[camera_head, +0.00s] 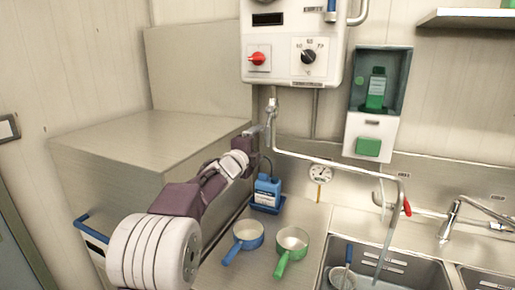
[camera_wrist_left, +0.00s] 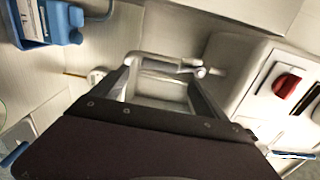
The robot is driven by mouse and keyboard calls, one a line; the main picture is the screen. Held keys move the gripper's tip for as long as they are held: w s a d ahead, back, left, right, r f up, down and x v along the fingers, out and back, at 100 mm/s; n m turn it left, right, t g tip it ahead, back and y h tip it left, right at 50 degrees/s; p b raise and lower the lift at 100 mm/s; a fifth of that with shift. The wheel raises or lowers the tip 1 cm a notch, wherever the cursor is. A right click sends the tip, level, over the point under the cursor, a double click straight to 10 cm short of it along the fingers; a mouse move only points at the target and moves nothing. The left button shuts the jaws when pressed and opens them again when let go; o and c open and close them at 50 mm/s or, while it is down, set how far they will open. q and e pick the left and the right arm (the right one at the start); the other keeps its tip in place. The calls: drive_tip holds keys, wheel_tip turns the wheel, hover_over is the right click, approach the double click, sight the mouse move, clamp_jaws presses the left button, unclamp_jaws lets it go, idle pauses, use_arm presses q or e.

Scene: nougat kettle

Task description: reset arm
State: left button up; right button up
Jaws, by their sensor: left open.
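My left arm (camera_head: 185,215) reaches in from the lower left and ends near the wall, below the white control box (camera_head: 293,45). My left gripper (camera_head: 264,130) is open beside the vertical part of a metal pipe (camera_head: 272,108). In the left wrist view its two fingers (camera_wrist_left: 162,85) stand apart, with a light metal fitting (camera_wrist_left: 165,62) seen beyond the tips. I cannot tell whether the fingers touch the pipe. Nothing is seen held. My right gripper is in neither view.
A blue bottle (camera_head: 267,188) in a holder, a blue pan (camera_head: 248,236) and a green pan (camera_head: 292,242) stand on the counter. The sink (camera_head: 388,262) is at the right. A large steel box (camera_head: 150,135) stands at the left. The red knob (camera_wrist_left: 291,88) is near the gripper.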

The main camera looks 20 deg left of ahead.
use_arm(q)
drive_tip(key=shift+f, duration=0.1)
drive_tip(key=s+d+f+n+g+y+p, duration=0.15)
drive_tip(key=s+f+n+g, duration=0.3)
drive_tip(key=f, duration=0.55)
drive_tip(key=s+d+f+n+g, duration=0.25)
drive_tip(key=s+f+n, duration=0.35)
drive_tip(key=f, duration=0.4)
drive_tip(key=s+d+f+n+g, duration=0.1)
drive_tip(key=s+f, duration=0.2)
drive_tip(key=s, duration=0.1)
drive_tip(key=s+f+n+g, duration=0.2)
drive_tip(key=s+f, duration=0.1)
drive_tip(key=s+d+f+n+g, duration=0.1)
drive_tip(key=s+f+g, duration=0.1)
drive_tip(key=s+f, duration=0.1)
drive_tip(key=shift+s+d+f+n+p, duration=0.1)
drive_tip(key=shift+s+d+n+p, duration=0.05)
drive_tip(key=shift+s, duration=0.3)
drive_tip(key=shift+s+d+n+p, duration=0.1)
drive_tip(key=shift+s+d+p, duration=0.05)
drive_tip(key=shift+s, duration=0.25)
drive_tip(key=s+d+f+n+g, duration=0.2)
drive_tip(key=s, duration=0.5)
drive_tip(key=s+d+f+n+g+h, duration=0.1)
drive_tip(key=s+f+n+g, duration=0.1)
drive_tip(key=s, duration=0.5)
drive_tip(key=shift+d+f+g, duration=0.35)
drive_tip(key=shift+f+g, duration=0.05)
drive_tip(key=shift+f, duration=0.3)
